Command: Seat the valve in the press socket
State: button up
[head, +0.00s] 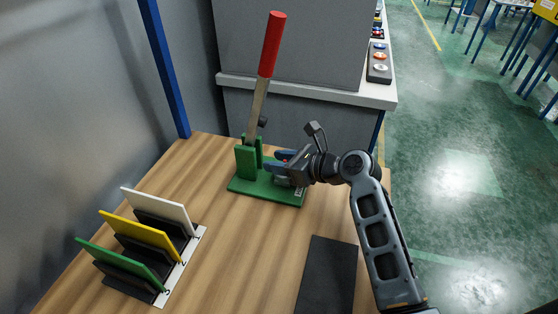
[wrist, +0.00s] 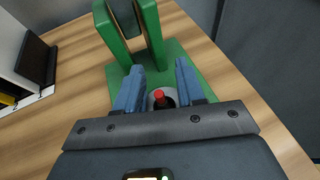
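The green press (head: 247,163) stands on the wooden table, with a long red-handled lever (head: 270,50) raised upright. In the wrist view, a small red-topped dark piece, apparently the valve (wrist: 160,97), sits in or over a light grey round socket (wrist: 152,103) on the green base (wrist: 205,88). My gripper (head: 272,160) is low over the press base, reaching in from the right. Its two blue fingers (wrist: 159,70) are apart, one on each side of the valve, with visible gaps. My gripper's body hides the near side of the socket, so I cannot tell how deep the valve sits.
White, yellow and green plates (head: 140,240) stand in numbered black holders at the left of the table. A dark mat (head: 328,275) lies at the front right. A grey cabinet (head: 290,45) and blue post (head: 165,70) stand behind. The table's middle is clear.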

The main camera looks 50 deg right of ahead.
jog(key=shift+r, duration=0.15)
jog(key=v, duration=1.2)
dwell(0.3)
